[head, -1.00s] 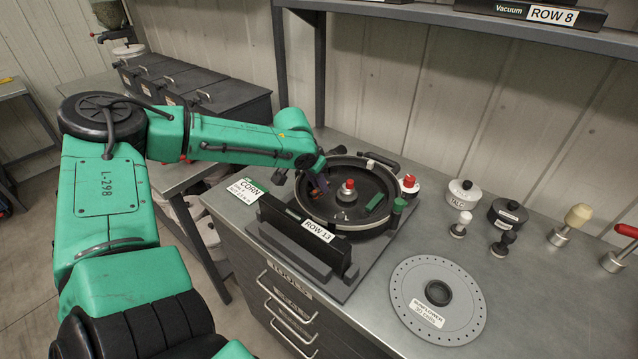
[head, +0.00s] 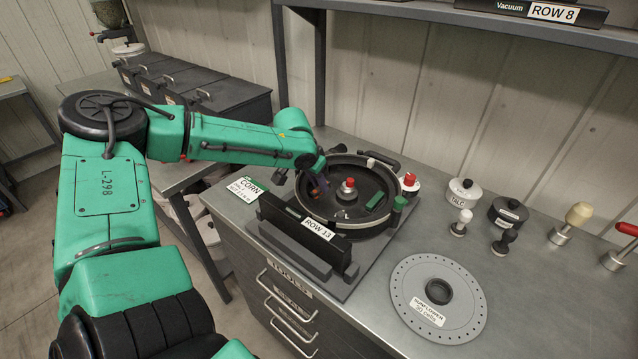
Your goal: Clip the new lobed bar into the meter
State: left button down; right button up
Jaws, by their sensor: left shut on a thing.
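The seed meter (head: 338,227) is an open black round housing on a dark stand at the bench's front left, labelled ROW 13. A red-topped hub (head: 347,188) stands at its middle. A green bar (head: 375,200) lies inside the housing on the right. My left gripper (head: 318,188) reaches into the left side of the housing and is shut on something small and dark. The thing it holds is mostly hidden, so I cannot tell its shape or whether it is seated. My right gripper is not in view.
A grey sunflower seed disc (head: 458,308) lies flat at the right front. White (head: 463,191) and dark (head: 507,213) lidded pots and several knobbed tools stand on the bench behind it. A CORN card (head: 246,188) is left of the meter. A shelf (head: 470,15) overhangs the back.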

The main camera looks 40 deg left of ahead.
aim_at(319, 188)
pick_arm(q)
jog(key=c, duration=0.7)
grip_release()
jog(key=shift+c, duration=0.4)
notch_tip(319, 188, up, 10)
jog(key=p, duration=0.8)
jog(key=shift+f, duration=0.25)
